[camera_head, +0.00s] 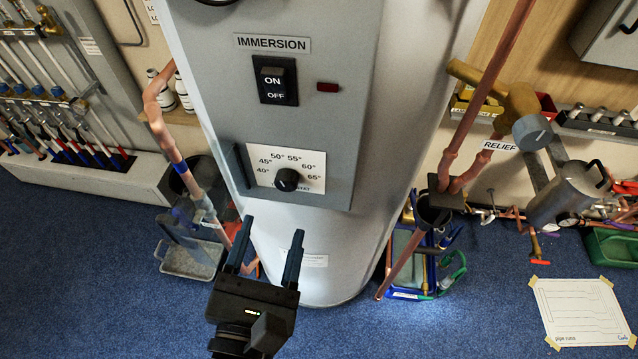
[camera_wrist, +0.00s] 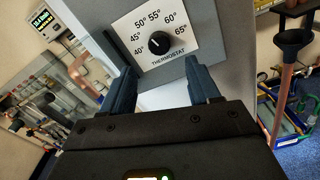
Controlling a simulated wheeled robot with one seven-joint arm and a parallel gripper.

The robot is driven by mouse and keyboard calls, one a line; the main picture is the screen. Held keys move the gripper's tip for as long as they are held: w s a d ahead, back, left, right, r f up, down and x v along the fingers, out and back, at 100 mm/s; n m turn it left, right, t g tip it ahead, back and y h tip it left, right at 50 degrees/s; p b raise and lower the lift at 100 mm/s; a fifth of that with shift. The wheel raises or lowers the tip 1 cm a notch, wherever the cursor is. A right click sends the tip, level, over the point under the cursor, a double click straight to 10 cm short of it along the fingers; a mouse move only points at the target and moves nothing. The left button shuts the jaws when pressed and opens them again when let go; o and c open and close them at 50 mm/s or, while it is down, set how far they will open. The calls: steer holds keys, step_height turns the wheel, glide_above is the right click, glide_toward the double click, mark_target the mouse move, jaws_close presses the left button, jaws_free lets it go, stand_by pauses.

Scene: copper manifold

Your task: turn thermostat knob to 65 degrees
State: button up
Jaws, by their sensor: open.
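The black thermostat knob (camera_head: 287,180) sits on a white dial plate (camera_head: 310,166) low on the grey control panel. The dial is marked from 40° to 65°, with 65° at the right. In the wrist view the knob (camera_wrist: 159,43) shows a small light mark on its upper left side, roughly toward 45°; the exact setting is hard to read. My gripper (camera_head: 272,229) is open and empty, below and in front of the knob, apart from it. In the wrist view its two fingers (camera_wrist: 157,68) stand on either side, below the dial plate (camera_wrist: 184,50).
Above the dial are an ON/OFF immersion switch (camera_head: 275,80) and a red indicator (camera_head: 327,87). Copper pipes (camera_head: 486,98) flank the grey cylinder (camera_head: 412,100). A RELIEF valve (camera_head: 531,131) stands at right. A paper sheet (camera_head: 580,311) lies on the blue floor. Space before the panel is clear.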

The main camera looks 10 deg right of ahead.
mark_target(285, 187)
steer(key=x, duration=0.4)
steer(key=p+x, duration=0.1)
steer(key=x, duration=0.2)
steer(key=shift+w+d+r, duration=0.15)
steer(key=shift+w+r, duration=0.05)
steer(key=shift+w, duration=0.15)
steer(key=shift+c, duration=0.2)
steer(key=c, duration=1)
